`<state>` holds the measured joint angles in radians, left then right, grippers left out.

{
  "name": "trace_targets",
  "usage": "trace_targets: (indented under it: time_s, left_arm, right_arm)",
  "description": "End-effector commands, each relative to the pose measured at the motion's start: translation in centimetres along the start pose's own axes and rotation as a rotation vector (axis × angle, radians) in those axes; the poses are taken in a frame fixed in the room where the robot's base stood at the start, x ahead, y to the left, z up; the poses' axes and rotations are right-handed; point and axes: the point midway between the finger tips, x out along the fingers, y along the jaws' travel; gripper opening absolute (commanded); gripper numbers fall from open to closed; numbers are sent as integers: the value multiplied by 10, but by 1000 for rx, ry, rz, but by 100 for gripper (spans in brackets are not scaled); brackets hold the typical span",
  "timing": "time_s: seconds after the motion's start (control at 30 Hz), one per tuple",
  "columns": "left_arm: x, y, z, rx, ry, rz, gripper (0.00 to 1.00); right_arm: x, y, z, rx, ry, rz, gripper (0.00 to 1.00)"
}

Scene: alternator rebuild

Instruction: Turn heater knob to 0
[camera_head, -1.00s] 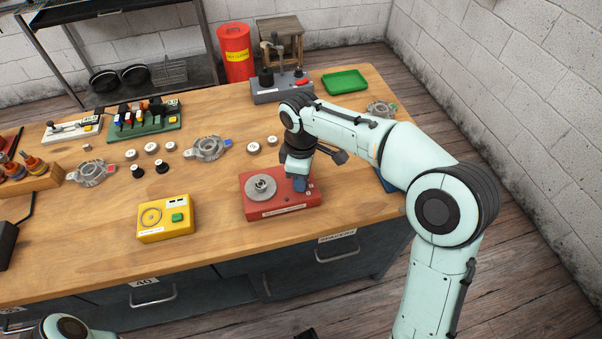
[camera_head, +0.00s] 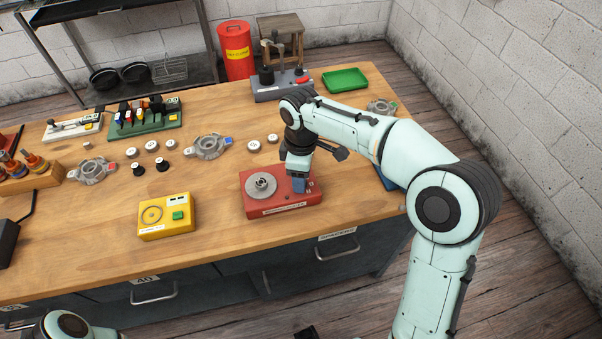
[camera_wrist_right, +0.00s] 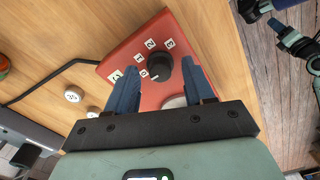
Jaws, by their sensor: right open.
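The red heater (camera_head: 285,196) sits near the front edge of the workbench, with a round grey metal disc (camera_head: 261,186) on its left part. A pale pointer mark on the knob faces the lower left of that view. My right gripper (camera_head: 299,185) is over the heater's right part. Its blue fingers (camera_wrist_right: 160,85) are open, one to each side of the knob, with visible gaps. My left gripper is out of view.
Grey alternator housings (camera_head: 208,147) and several small round parts lie behind. A press (camera_head: 279,82) and a green tray (camera_head: 345,80) are at the back.

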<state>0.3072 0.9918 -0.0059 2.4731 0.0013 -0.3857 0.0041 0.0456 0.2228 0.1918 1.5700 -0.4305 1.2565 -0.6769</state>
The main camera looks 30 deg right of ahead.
Motion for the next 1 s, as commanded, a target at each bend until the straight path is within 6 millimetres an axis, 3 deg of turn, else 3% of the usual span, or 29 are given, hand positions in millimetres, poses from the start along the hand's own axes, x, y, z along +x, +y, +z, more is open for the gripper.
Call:
trace_targets:
  time_s: [0.4, 0.6, 1.0]
  left_arm:
    - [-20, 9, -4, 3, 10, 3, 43]
    - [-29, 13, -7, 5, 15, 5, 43]
    - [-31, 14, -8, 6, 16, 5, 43]
  right_arm:
    - [-87, 1, -1, -2, 5, 5, 53]
    - [-120, 0, -1, -1, 4, 4, 53]
    - [-131, 0, 0, -1, 2, 2, 53]
